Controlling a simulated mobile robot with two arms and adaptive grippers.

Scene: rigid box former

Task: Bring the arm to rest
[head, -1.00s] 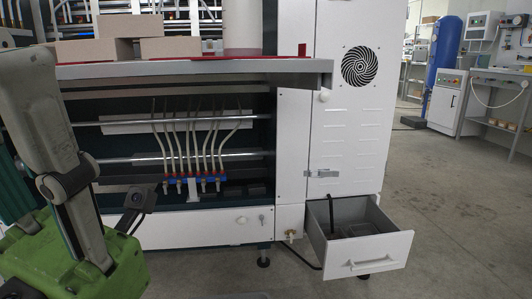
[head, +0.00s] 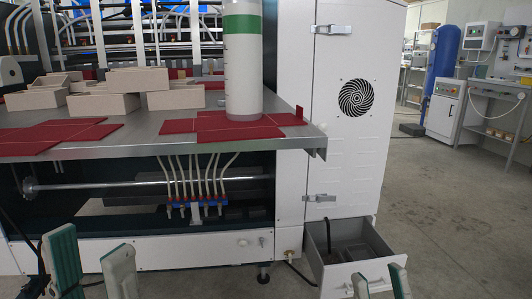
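My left gripper (head: 91,262) shows at the bottom left edge. Its two pale fingers with green sides stand apart with nothing between them. My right gripper (head: 380,282) shows only as two fingertips at the bottom, in front of the open drawer (head: 352,278). The tips are apart and nothing shows between them. The rest of both arms is out of view.
A metal worktable (head: 150,146) of the machine holds several beige boxes (head: 104,105), flat red blanks (head: 50,137) and a white cylinder with a green band (head: 243,75). A white cabinet (head: 350,150) stands to the right. The floor (head: 460,220) at the right is clear.

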